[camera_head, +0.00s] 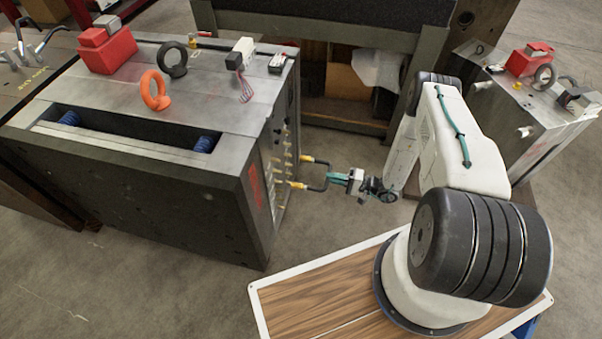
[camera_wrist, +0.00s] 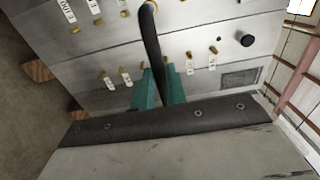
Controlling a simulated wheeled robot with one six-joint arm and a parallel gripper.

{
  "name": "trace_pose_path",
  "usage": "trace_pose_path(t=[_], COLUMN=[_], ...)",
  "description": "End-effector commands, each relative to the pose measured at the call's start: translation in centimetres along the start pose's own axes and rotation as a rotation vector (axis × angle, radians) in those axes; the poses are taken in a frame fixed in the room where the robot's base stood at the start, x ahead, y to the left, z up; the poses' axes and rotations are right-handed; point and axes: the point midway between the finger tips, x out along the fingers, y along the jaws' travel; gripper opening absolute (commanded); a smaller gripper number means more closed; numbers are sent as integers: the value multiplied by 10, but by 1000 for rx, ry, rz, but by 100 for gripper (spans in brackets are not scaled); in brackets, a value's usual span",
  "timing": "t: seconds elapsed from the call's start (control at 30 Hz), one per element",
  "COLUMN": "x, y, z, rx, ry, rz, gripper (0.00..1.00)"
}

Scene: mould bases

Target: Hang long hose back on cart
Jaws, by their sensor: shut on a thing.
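A short black hose (camera_head: 325,176) with yellow end fittings bridges two points on the side face of the large mould base (camera_head: 262,195). Both fittings appear to be at the face's row of ports. My gripper (camera_head: 337,179), with teal fingers, is shut on the hose's outer bend. In the wrist view the black hose (camera_wrist: 152,45) runs down between the teal fingers (camera_wrist: 161,88), with one yellow end at the top edge. The other end is hidden there. I cannot tell which thing is the cart.
On the mould base lie an orange eyebolt (camera_head: 155,92), a black eyebolt (camera_head: 172,60) and a red block (camera_head: 106,50). A smaller mould base (camera_head: 530,115) stands at the right. A dark bench (camera_head: 335,112) is behind. Brass ports and white labels surround the hose. Bare floor lies below the gripper.

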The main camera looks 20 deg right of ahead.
Motion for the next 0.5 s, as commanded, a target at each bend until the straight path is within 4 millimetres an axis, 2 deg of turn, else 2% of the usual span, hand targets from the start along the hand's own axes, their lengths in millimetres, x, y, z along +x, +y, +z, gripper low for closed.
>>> trace_pose_path(t=[0.5], x=[-43], y=[0], z=[-1], rx=[0], ry=[2], rz=[0], gripper=[0])
